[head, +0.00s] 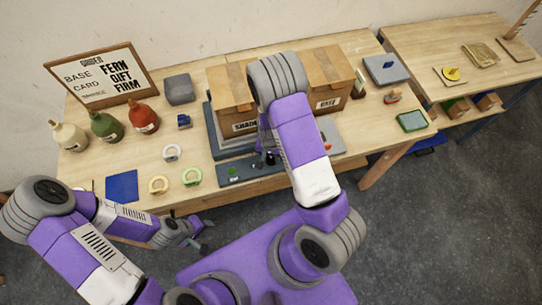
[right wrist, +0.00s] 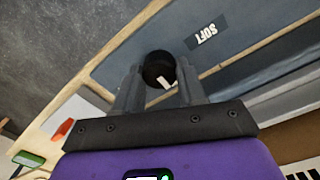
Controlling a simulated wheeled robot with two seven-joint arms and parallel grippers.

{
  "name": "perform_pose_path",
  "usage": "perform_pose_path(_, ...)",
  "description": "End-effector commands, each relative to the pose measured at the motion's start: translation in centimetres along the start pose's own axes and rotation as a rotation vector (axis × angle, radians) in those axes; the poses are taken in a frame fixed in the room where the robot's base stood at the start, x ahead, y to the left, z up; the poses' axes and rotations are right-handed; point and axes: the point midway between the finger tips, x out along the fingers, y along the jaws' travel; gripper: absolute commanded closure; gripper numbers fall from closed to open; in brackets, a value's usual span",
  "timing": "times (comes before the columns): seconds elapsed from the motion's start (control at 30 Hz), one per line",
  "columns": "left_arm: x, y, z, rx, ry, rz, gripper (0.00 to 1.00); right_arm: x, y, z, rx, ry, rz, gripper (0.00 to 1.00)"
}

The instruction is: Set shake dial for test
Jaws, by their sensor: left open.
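The shake dial is a round black knob (right wrist: 160,69) with a white pointer mark, on a dark panel (right wrist: 125,60) beside a "SOFT" label (right wrist: 206,33) in the right wrist view. My right gripper (right wrist: 159,80) has its two fingers on either side of the knob; whether they press on it is not clear. My left gripper (head: 206,236) is open and empty in front of the table.
Two cardboard boxes (head: 328,75) stand behind the panel. Bottles (head: 143,118), a sign (head: 100,75), rings (head: 192,176) and a blue square (head: 122,187) are on the left. A green-topped block (head: 411,121) lies on the right. A second table (head: 420,50) stands further right.

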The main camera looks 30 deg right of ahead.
Motion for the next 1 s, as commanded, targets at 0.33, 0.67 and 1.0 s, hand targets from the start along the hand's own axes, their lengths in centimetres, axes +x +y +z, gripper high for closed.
perform_pose_path(0.33, 0.0, 0.0, 0.0, 0.000, 0.000, 0.000, 0.57, 0.0, 0.0, 0.0, -0.006, 0.000, 0.000, 0.91)
perform_pose_path(0.67, 0.5, -0.2, 0.0, 0.000, 0.000, 0.000, 0.57, 0.1, 0.0, 0.0, -0.132, 0.003, 0.000, 0.91)
perform_pose_path(1.0, 1.5, -0.6, -0.1, 0.000, 0.000, 0.000, 0.57, 0.1, -0.1, 0.1, -0.433, 0.010, -0.001, 0.91)
